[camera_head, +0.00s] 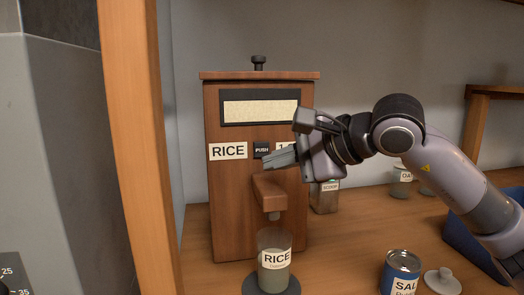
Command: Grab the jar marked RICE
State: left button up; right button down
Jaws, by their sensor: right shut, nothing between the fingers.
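The jar marked RICE (274,262) stands upright on a dark round base (270,287), below the spout (270,193) of a wooden dispenser (230,200). The jar is clear and looks partly filled with something pale. The dispenser also carries a RICE label (228,151) and a small PUSH button (262,149). My right gripper (270,160) is shut and empty. Its fingertips are at the dispenser's front, just below the PUSH button and above the spout; I cannot tell whether they touch. It partly covers a second label. My left gripper is not in view.
A blue SALT can (401,273) stands at the lower right, with a pale knobbed lid (442,281) beside it. A jar labelled SCOOP (326,197) stands behind the dispenser's right side. More jars (401,182) are farther back. A wooden post (140,150) rises on the left.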

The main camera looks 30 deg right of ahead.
aim_at(273, 244)
jog(key=k+l, duration=0.3)
jog(key=k, duration=0.15)
jog(key=k+l, duration=0.35)
jog(key=k, duration=0.1)
